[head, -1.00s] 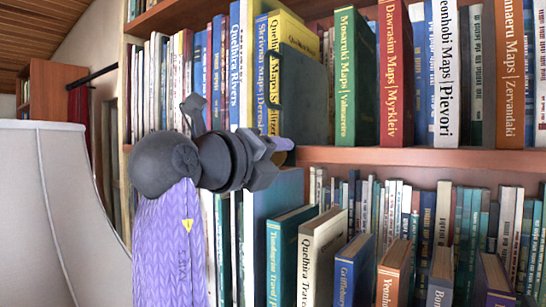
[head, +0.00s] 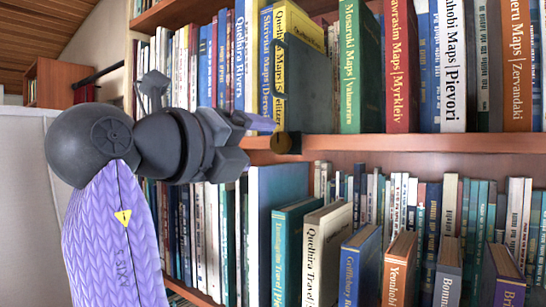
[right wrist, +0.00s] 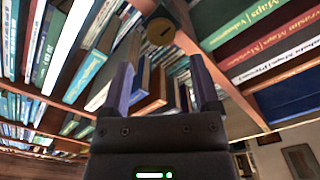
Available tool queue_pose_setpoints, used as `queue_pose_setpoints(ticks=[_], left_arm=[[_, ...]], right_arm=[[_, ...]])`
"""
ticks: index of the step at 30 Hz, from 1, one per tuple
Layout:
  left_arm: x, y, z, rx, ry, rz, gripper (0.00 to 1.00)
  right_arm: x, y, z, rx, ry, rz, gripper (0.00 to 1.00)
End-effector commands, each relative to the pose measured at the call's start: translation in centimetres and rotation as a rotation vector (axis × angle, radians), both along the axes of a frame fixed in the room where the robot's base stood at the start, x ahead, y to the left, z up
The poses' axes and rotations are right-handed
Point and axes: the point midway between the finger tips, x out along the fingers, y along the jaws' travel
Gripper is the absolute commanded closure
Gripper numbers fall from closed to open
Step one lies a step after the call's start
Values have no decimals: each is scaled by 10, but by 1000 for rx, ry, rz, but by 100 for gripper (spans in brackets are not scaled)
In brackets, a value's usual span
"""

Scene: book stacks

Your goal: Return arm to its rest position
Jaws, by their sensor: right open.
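My right arm enters the head view at the lower left, with a purple knit-patterned sleeve and dark grey wrist joints. Its gripper (head: 256,123) points right, in front of the upper shelf's front edge. In the right wrist view the two purple-grey fingers (right wrist: 160,75) stand wide apart with nothing held between them. A round brass-coloured disc (head: 283,142) on a dark mount sits at the shelf edge just beyond the fingertips. It also shows past the fingers in the right wrist view (right wrist: 160,31). My left gripper is in neither view.
A wooden bookcase fills the middle and right. Its upper shelf (head: 400,145) holds upright books, including a dark green one (head: 305,90) close beyond the gripper. Lower books, such as a cream one (head: 323,255), stand forward. A pale surface (head: 20,210) lies left of the arm.

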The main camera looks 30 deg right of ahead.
Motion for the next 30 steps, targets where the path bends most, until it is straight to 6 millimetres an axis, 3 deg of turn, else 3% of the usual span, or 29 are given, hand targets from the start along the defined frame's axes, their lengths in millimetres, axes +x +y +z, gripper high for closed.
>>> queue_pose_setpoints(ticks=[6, 19, 21, 23, 25, 26, 27, 29, 30], left_arm=[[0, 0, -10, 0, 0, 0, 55], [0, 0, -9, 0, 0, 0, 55], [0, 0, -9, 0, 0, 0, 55], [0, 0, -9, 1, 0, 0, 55], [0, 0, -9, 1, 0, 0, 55], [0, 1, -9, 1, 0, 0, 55], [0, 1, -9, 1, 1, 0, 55], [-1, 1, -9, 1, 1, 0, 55], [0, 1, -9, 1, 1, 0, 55]], right_arm=[[-13, 31, -1, -1, 0, -2, 21], [-14, 34, 0, -1, 1, -1, 21], [-9, 32, -7, -2, 37, 9, 21], [6, 27, -30, -14, 149, 43, 21], [33, 17, -80, -46, 387, 127, 21], [44, 13, -109, -69, 513, 178, 21], [56, 7, -150, -107, 689, 255, 21], [65, 0, -214, -179, 951, 388, 21], [64, -4, -257, -237, 1118, 485, 21]])
